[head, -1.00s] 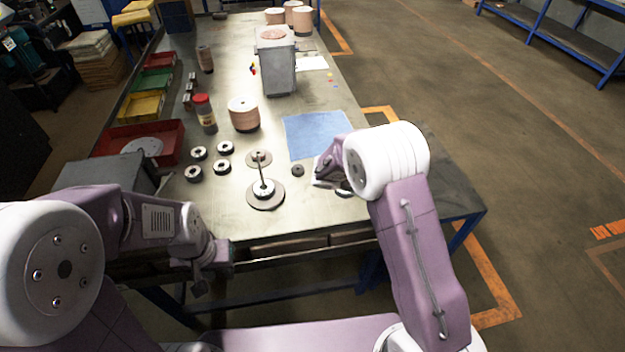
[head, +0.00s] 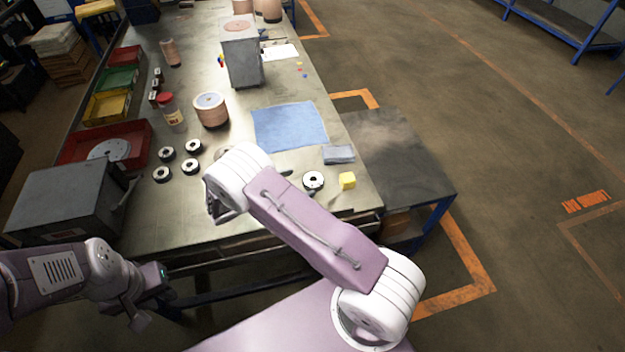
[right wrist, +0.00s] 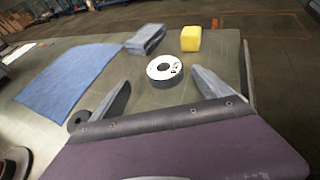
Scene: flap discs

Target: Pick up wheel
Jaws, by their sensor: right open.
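A small wheel (head: 313,181) with a white face and dark rim lies flat on the table near its front right corner. It also shows in the right wrist view (right wrist: 165,68), just ahead of my right gripper. My right gripper (right wrist: 160,78) is open and empty, with its fingers to either side of the line to the wheel. In the head view my wrist and arm hide most of it. Several similar wheels (head: 190,167) stand further left on the table. My left gripper (head: 150,296) hangs off the front left edge, far from the wheels; its jaws are unclear.
A yellow cube (head: 347,181) and a folded grey-blue cloth (head: 339,154) lie close to the wheel. A blue cloth (head: 290,127) lies flat behind. A small dark disc (right wrist: 78,120) is beside my left finger in the wrist view. A grey box (head: 68,200) stands at left.

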